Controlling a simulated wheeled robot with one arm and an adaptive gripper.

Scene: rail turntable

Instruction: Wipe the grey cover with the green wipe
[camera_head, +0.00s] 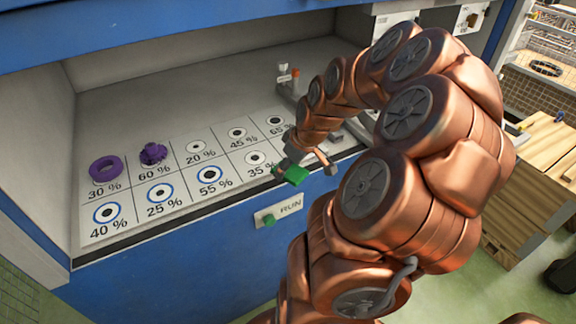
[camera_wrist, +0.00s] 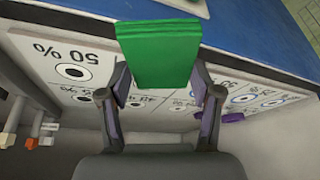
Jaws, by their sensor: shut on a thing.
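The green wipe (camera_head: 291,175) is a small flat green block at the front edge of the workbench. My gripper (camera_head: 305,160) is shut on it. In the wrist view the green wipe (camera_wrist: 158,55) spans between the two fingers of my gripper (camera_wrist: 160,80), above the front edge of the panel. I cannot single out a grey cover in either view; my arm hides part of the bench's right side.
A pale panel (camera_head: 130,211) with percent labels and ringed holes lies on the bench. A purple ring (camera_head: 106,169) and a purple knobbed part (camera_head: 153,153) sit on it. A RUN plate (camera_head: 290,208) with a green button is on the blue front. Wooden crates (camera_head: 535,180) stand right.

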